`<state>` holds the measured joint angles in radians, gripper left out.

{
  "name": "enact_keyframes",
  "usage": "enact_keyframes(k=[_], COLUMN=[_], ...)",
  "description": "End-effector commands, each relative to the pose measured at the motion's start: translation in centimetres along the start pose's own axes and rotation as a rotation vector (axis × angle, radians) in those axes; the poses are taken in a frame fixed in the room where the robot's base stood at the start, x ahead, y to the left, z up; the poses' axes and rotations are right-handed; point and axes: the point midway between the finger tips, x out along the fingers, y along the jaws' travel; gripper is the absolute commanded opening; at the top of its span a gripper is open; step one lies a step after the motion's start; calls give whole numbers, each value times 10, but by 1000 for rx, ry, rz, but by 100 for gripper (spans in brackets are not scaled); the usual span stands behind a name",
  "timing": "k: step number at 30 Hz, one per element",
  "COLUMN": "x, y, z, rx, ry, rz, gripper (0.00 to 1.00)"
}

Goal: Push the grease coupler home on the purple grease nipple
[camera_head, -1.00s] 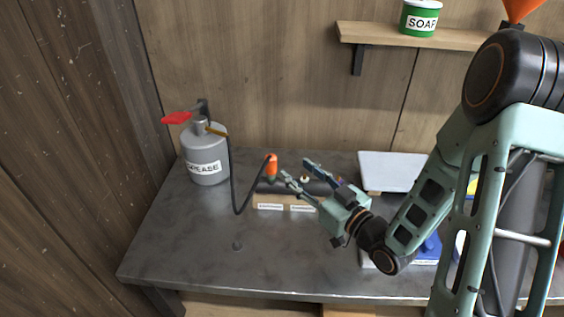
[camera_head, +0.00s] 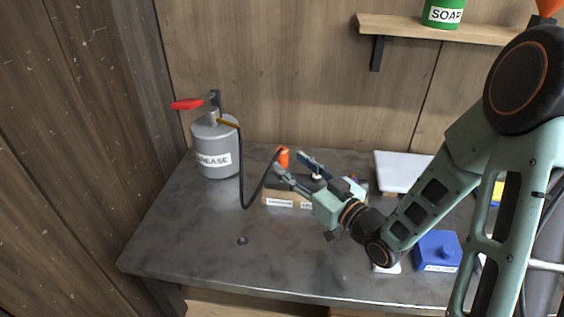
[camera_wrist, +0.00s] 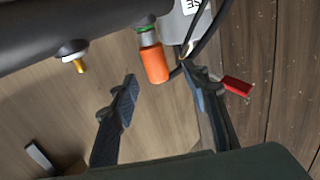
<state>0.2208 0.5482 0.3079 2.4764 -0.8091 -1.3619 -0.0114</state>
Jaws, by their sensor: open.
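The orange grease coupler (camera_head: 283,155) stands upright on the dark horizontal pipe, with the black hose at its top. In the wrist view the coupler (camera_wrist: 153,63) has a metal neck, with a green ring (camera_wrist: 145,28) between it and the pipe. My gripper (camera_head: 290,164) is open, its fingertips close to the coupler. In the wrist view the coupler's orange end lies between the spread fingers (camera_wrist: 158,76), not clamped. A brass nipple with a white collar (camera_wrist: 78,64) sticks out of the pipe beside it. I cannot make out a purple nipple for certain.
A grey grease can (camera_head: 216,146) with a red lever stands at the back left, its black hose (camera_head: 242,180) looping to the coupler. The pipe rests on a labelled wooden block (camera_head: 279,202). A blue box (camera_head: 438,251) lies at right. The front-left bench (camera_head: 190,235) is mostly clear.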

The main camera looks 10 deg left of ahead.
Motion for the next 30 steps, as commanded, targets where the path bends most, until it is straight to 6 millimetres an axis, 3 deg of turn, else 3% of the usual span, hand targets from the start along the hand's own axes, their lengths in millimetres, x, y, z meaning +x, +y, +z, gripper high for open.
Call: enact_keyframes(k=[12, 21, 30], x=[49, 54, 54], y=[4, 4, 4], z=[1, 1, 1], rx=[1, 1, 1], ry=[0, -1, -1], rz=[-2, 1, 1], gripper=[43, 43, 11])
